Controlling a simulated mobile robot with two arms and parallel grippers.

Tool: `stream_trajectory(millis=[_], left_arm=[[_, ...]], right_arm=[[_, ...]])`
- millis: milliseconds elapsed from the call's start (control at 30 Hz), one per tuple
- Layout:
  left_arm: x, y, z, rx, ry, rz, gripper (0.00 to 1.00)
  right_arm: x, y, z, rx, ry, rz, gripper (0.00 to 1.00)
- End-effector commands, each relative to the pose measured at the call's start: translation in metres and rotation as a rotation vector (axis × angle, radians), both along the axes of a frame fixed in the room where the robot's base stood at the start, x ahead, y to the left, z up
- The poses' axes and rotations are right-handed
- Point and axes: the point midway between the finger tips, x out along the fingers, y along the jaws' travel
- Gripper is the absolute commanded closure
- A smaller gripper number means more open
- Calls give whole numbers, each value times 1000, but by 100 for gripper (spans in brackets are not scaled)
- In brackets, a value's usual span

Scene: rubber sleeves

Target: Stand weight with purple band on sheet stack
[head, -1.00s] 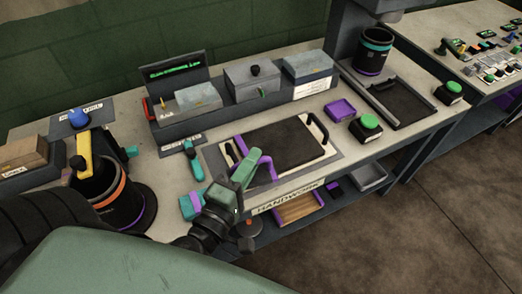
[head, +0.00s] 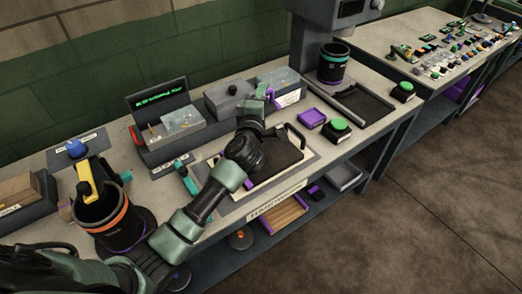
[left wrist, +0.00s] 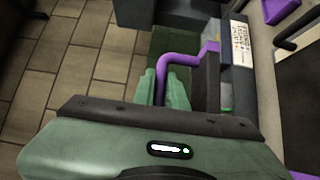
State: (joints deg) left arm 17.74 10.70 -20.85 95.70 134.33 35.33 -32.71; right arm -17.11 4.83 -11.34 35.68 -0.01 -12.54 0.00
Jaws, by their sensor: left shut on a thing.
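My left gripper (head: 258,108) is at the back of the bench, in front of a pale grey-blue block (head: 279,77) that may be the sheet stack. In the left wrist view its green fingers (left wrist: 166,85) are shut on a bent purple bar (left wrist: 185,60). The bar meets a dark upright body (left wrist: 207,80), which I take for the weight with purple band. In the head view only a sliver of purple shows by the gripper. Whether the weight touches anything is hidden. My right gripper is not in view.
A grey box with a black knob (head: 229,93) stands left of the gripper. A purple tray (head: 312,118) and a green button (head: 340,124) are to the right. A black canister with an orange band (head: 103,215) stands at the left. My left arm crosses the work board (head: 288,167).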

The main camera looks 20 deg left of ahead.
Motion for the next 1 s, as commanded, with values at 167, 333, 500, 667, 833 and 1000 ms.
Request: stream_trajectory(millis=[167, 333, 500, 667, 833, 1000], left_arm=[[2, 0, -30, -2, 2, 0, 100], [2, 0, -75, -2, 0, 2, 100], [2, 0, -116, -2, -1, 1, 100], [2, -1, -142, 0, -4, 0, 100], [3, 0, -151, 0, -5, 0, 100], [2, 0, -173, 0, -3, 0, 100]], right_arm=[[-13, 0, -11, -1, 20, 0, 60], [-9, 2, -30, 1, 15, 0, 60], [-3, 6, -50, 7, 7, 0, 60], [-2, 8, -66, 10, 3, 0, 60], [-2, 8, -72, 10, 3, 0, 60], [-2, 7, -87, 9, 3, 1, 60]])
